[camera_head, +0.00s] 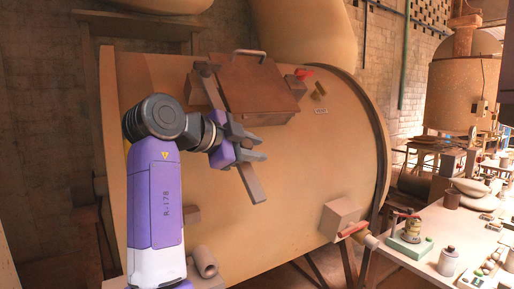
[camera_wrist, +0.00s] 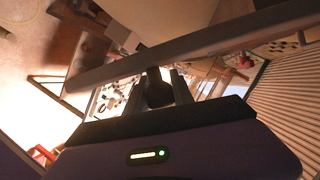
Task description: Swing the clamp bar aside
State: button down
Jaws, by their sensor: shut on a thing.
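The clamp bar (camera_head: 252,184) is a long grey-brown bar on the front of the large tan drum (camera_head: 290,175). It slants from a block (camera_head: 201,70) at the upper left, past the left edge of the brown hatch cover (camera_head: 258,82), down to a free lower end. My gripper (camera_head: 247,146) is at the bar's lower half. In the wrist view the bar (camera_wrist: 215,42) crosses diagonally just beyond my fingers (camera_wrist: 165,86), which are shut on a dark stub by the bar, seemingly its grip. The stub's join to the bar is partly hidden.
The hatch cover has a metal handle (camera_head: 249,53). A red lever (camera_head: 301,73) on a block is at its right. A box (camera_head: 341,217) with a red-handled valve (camera_head: 353,230) projects lower right. A cluttered workbench (camera_head: 405,259) stands at right. Drum face below the bar is mostly clear.

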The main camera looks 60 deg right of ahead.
jog(key=c, duration=1.4)
grip_release()
jog(key=shift+w+a, duration=0.1)
jog(key=b+v, duration=0.1)
jog(key=v, duration=0.6)
jog(key=shift+a+r, duration=0.15)
jog(key=shift+a, duration=0.2)
